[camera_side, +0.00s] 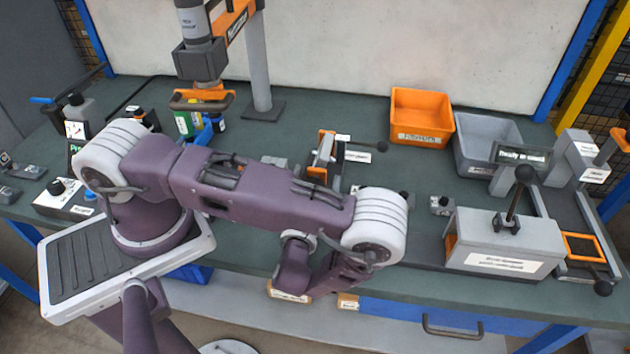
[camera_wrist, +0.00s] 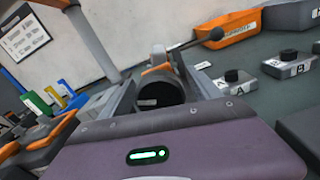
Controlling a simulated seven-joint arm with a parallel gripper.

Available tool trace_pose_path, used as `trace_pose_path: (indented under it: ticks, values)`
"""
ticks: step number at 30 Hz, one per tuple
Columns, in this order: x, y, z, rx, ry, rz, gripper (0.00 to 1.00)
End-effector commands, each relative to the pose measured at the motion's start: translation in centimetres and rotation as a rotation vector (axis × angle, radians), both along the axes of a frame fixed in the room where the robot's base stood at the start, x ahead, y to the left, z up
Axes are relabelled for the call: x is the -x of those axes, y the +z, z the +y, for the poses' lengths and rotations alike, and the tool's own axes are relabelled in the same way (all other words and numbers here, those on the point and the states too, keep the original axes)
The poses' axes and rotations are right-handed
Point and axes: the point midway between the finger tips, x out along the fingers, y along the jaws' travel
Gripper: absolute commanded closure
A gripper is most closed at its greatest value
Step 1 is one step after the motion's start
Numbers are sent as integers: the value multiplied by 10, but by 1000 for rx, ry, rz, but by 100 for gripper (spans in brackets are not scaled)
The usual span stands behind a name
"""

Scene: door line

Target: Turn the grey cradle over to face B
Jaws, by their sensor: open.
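What looks like the grey cradle (camera_side: 318,168), with orange parts and a black-knobbed lever, stands mid-bench, partly behind my arm. In the wrist view its lever ends in a black knob (camera_wrist: 214,34), and a dark cylinder with a pale label (camera_wrist: 158,91) sits below. I cannot read which face is up. My gripper (camera_wrist: 160,100) shows mainly as a purple body with a green light, just in front of the cradle; it is open. Whether it touches the cradle is unclear. In the side view the jaws are hidden by my arm.
Knobbed blocks marked A (camera_wrist: 238,88) and B (camera_wrist: 290,65) stand right of the cradle. An orange bin (camera_side: 421,117) and grey bin (camera_side: 485,140) stand behind. A large grey box fixture (camera_side: 505,243) with an upright lever fills the right. Some bench between is clear.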

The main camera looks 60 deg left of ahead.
Motion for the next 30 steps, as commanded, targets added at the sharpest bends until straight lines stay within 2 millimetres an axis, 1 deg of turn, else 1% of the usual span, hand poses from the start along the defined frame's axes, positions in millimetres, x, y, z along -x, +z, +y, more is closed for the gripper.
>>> trace_pose_path:
  ticks: [5,6,8,9,11,12,14,15,17,24,30]
  values:
    - [0,0,0,1,-1,-1,28]
    - [0,0,0,1,-1,-1,32]
    - [0,0,0,1,-1,-1,44]
    - [0,0,0,1,-1,-1,51]
    - [0,0,0,1,-1,-1,63]
    - [0,0,0,1,-1,-1,71]
    - [0,0,0,1,-1,-1,83]
    - [0,0,0,1,-1,-1,90]
    - [0,0,0,7,-1,-7,90]
    - [0,0,-1,173,-2,-176,90]
    - [0,0,-1,197,0,-197,90]
